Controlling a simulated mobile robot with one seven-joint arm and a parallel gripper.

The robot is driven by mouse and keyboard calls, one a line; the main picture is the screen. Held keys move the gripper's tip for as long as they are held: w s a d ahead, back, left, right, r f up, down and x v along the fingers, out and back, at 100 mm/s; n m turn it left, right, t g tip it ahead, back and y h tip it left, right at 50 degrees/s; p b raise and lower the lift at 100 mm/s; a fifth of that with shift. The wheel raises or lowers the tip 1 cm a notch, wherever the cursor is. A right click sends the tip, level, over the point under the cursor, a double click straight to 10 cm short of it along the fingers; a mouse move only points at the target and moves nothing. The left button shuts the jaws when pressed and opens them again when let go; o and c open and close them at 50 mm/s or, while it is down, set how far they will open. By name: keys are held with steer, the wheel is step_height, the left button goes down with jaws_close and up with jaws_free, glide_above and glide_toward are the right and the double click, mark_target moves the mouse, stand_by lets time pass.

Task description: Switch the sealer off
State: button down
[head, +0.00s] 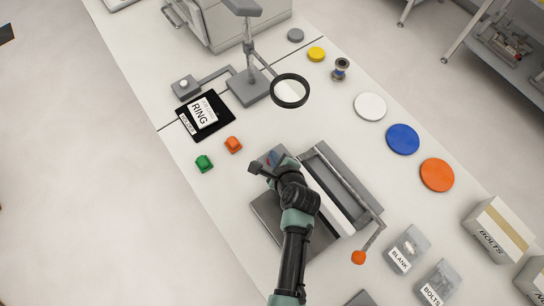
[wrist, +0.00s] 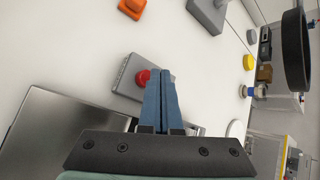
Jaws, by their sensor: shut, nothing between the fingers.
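The sealer (head: 349,184) is a grey frame with a lever ending in an orange knob (head: 358,257). A flat metal plate lies to its left, showing in the wrist view (wrist: 55,135). A small grey box (wrist: 124,80) with a red button (wrist: 142,77) is beside the plate's edge. My gripper (wrist: 161,72) is shut and empty, its blue fingertips just right of the red button in the wrist view; contact cannot be told. In the head view, my gripper (head: 271,158) and arm hide most of the box and part of the sealer.
A ring magnifier (head: 289,91) on a stand is behind. White (head: 369,107), blue (head: 402,139) and orange (head: 437,175) discs lie to the right. Bins and a box stand front right.

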steer(key=shift+r, duration=0.1)
step_height(320, 180, up, 6)
steer(key=p, duration=0.6)
stand_by(0.4)
